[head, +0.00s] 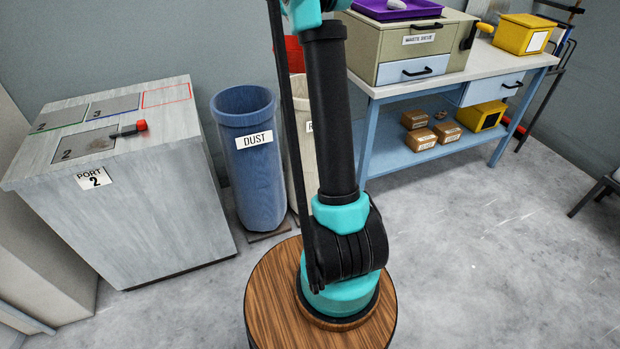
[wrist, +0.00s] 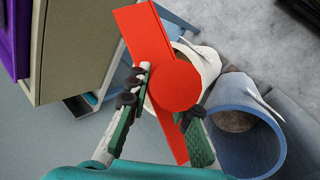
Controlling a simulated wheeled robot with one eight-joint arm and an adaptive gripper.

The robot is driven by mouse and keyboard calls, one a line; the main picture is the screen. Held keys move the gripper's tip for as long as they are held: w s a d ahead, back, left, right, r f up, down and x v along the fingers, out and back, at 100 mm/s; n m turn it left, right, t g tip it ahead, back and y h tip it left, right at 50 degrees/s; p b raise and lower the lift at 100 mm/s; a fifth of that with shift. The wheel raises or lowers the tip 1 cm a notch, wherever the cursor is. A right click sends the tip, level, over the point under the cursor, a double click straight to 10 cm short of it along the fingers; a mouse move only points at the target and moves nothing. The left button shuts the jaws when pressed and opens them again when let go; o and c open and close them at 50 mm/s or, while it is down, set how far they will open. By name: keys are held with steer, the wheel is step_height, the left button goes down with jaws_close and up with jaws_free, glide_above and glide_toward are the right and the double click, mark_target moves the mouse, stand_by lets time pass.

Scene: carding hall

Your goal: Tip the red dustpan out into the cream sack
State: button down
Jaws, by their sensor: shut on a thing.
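My gripper (wrist: 172,92) is shut on the red dustpan (wrist: 142,30) in the wrist view, with a green-padded finger on each side of its round part. The dustpan's long flat body runs from top to bottom of the picture. Behind it the cream sack (wrist: 209,62) shows its open rim, partly hidden by the dustpan. In the head view the cream sack (head: 303,160) stands mostly behind my arm, its label cut to an "R". A bit of the red dustpan (head: 293,50) shows above it. My gripper is out of the head view. The dustpan's contents cannot be made out.
The blue DUST sack (head: 258,190) stands just left of the cream sack; its open mouth also shows in the wrist view (wrist: 243,120). A grey PORT 2 cabinet (head: 165,190) is at left. A bench (head: 480,65) with a drawer box (head: 400,50) is at right.

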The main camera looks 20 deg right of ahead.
step_height(320, 180, up, 5)
steer(key=m+t+h, duration=0.1)
steer(key=t, duration=0.1)
steer(key=m+t+h, duration=0.1)
steer(key=t+h, duration=0.1)
steer(key=t, duration=0.1)
steer(key=shift+r+t+h, duration=0.15)
steer(key=shift+t+h, duration=0.15)
steer(key=shift+r+m+t+h, duration=0.3)
steer(key=shift+r+t+h, duration=0.3)
steer(key=shift+r, duration=0.05)
